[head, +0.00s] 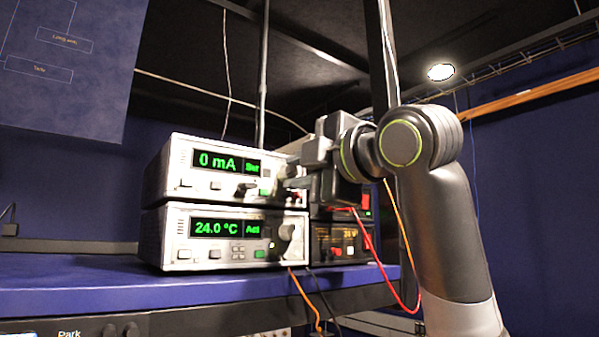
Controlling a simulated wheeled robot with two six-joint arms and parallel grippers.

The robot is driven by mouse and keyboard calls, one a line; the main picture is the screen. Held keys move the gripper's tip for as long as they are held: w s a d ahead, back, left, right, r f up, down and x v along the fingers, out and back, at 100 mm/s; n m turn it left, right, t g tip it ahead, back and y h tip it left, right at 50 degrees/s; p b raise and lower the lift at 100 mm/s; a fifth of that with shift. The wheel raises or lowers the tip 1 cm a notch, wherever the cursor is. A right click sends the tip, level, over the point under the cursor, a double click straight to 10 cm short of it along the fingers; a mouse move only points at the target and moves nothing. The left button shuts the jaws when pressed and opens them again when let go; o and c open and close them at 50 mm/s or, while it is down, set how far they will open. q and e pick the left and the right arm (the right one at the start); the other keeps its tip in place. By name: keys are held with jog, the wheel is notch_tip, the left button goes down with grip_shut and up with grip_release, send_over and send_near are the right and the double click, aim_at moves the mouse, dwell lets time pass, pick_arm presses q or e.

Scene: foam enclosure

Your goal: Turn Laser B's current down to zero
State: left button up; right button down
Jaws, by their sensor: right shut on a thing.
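The upper white controller (215,166) reads "0 mA" in green, with "Set" beside it, on its display (228,163). My right gripper (293,182) comes in from the right and is shut at the right end of this front panel, on the current knob, which its fingers mostly hide. No label reading Laser B is legible. A lower white controller (210,249) sits directly under it. Its display reads "24.0 °C" with "Act", and its knob (287,232) is free. My left gripper is not in view.
The controllers stand on a blue shelf (90,285). Dark units with red parts (340,243) stand to their right, partly behind my arm. Red, orange and black cables hang over the shelf's front edge. A blue panel (70,65) hangs at upper left.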

jog(key=shift+f+n, duration=0.1)
jog(key=shift+n, duration=0.3)
jog(key=c, duration=1.2)
grip_release()
jog(key=shift+c, duration=0.2)
jog(key=b+v, duration=0.7)
jog(key=v, duration=1)
jog(key=shift+s, duration=0.15)
jog(key=shift+d, duration=0.15)
